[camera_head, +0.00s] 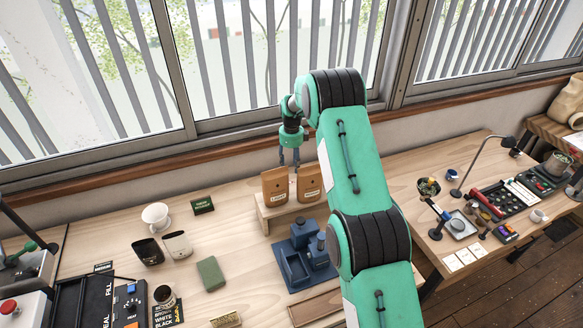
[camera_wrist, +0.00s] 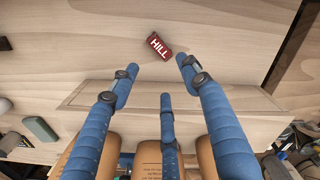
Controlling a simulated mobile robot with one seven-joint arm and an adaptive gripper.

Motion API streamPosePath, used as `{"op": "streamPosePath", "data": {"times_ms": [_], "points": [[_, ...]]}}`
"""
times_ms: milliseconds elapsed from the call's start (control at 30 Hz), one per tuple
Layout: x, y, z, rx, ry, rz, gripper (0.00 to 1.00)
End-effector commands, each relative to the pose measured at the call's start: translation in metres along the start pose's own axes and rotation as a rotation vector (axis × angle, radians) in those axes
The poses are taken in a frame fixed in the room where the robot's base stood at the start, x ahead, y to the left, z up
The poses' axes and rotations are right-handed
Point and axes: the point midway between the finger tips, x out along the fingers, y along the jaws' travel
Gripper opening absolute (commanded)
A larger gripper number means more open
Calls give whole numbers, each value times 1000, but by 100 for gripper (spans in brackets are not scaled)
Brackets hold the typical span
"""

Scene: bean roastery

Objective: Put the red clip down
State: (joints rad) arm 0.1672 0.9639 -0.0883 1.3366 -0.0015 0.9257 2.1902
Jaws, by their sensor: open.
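The red clip (camera_wrist: 159,46), a small dark red block with white letters reading HILL, lies on bare pale wood in the wrist view. My gripper (camera_wrist: 158,72) has its blue fingers spread, with nothing between them. The clip shows just past the fingertips, apart from them. In the head view my gripper (camera_head: 289,162) hangs above the back of the bench, by two brown bags. I cannot make out the clip there.
The brown bags (camera_head: 275,187) stand on a low wooden riser (camera_head: 268,222). A blue tray (camera_head: 288,276) is in front of it, a green block (camera_head: 211,273) to the left. Windows are behind.

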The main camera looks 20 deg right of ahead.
Motion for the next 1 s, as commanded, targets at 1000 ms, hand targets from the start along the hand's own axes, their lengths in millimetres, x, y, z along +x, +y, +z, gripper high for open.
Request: {"op": "streamPosePath", "data": {"times_ms": [1000], "points": [[-76, 24, -3, -175, -21, -35, 47]]}}
